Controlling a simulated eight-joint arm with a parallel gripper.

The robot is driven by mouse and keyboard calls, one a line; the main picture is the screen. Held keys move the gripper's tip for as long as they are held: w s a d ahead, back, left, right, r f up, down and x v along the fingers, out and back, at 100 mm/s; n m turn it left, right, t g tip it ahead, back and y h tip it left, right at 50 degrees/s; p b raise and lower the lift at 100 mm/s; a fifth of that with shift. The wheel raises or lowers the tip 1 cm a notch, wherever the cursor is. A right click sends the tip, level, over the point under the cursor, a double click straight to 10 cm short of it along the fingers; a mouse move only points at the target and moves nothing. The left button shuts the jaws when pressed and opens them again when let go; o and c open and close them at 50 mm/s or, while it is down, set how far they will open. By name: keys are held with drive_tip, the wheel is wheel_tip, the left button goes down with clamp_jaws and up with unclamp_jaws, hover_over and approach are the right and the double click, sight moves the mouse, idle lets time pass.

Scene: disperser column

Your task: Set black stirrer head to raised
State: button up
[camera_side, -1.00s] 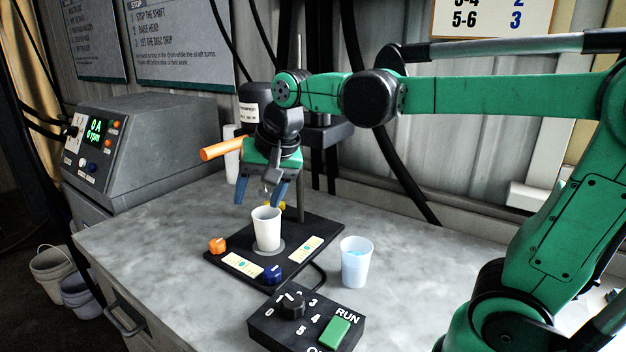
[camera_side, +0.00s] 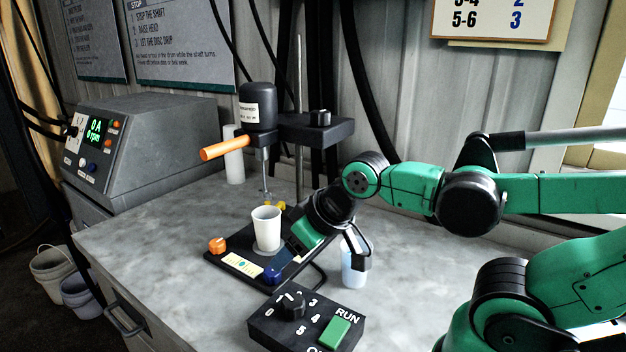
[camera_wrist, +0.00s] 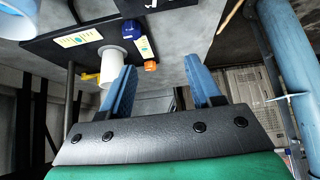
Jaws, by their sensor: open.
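The black stirrer head (camera_side: 257,108) sits high on its thin upright rod (camera_side: 299,90), with an orange handle (camera_side: 222,149) pointing left. Its shaft (camera_side: 265,172) hangs down, and its lower end shows above the rim of the white cup (camera_side: 266,232). The cup stands upright on the black base plate (camera_side: 222,262) and also shows in the wrist view (camera_wrist: 111,62). My gripper (camera_side: 328,256) is low at the right of the plate, apart from the head and handle. In the wrist view its blue fingers (camera_wrist: 163,88) are apart with nothing between them.
A translucent cup (camera_side: 352,270) stands behind my gripper, partly hidden; contact is unclear. A control box (camera_side: 262,322) with a dial and green RUN button is in front. A grey power unit (camera_side: 150,140) stands left. The left part of the bench is clear.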

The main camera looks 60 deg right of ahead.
sight(210, 151)
drive_tip(key=shift+w+r, duration=0.1)
drive_tip(key=w+a+r+n+t+h, duration=0.1)
drive_tip(key=w+a+r+n+h, duration=0.15)
drive_tip(key=w, duration=0.45)
drive_tip(key=w+a+r+n+t+h, duration=0.1)
drive_tip(key=w+a+r+h, duration=0.15)
drive_tip(key=w, duration=0.45)
drive_tip(key=w+a+r+n+t+h, duration=0.2)
drive_tip(key=w+a+r, duration=0.15)
drive_tip(key=w, duration=0.25)
drive_tip(key=s+d+n+g+h, duration=0.1)
drive_tip(key=d+g+h, duration=0.1)
drive_tip(key=s+d+r+n+g+h, duration=0.1)
drive_tip(key=d+n+h, duration=0.1)
drive_tip(key=h, duration=0.1)
drive_tip(key=s+d+r+n+g+h, duration=0.1)
drive_tip(key=s+d+g+h, duration=0.1)
drive_tip(key=shift+d+r+g, duration=0.1)
drive_tip(key=shift+r+g, duration=0.1)
drive_tip(key=shift+g, duration=0.1)
drive_tip(key=shift+s+d+r+n+g+h, duration=0.1)
drive_tip(key=shift+s+d+n+g+h, duration=0.1)
drive_tip(key=shift+d+n+g+h, duration=0.15)
drive_tip(key=shift+d, duration=0.25)
drive_tip(key=x, duration=0.5)
drive_tip(key=shift+a, duration=0.1)
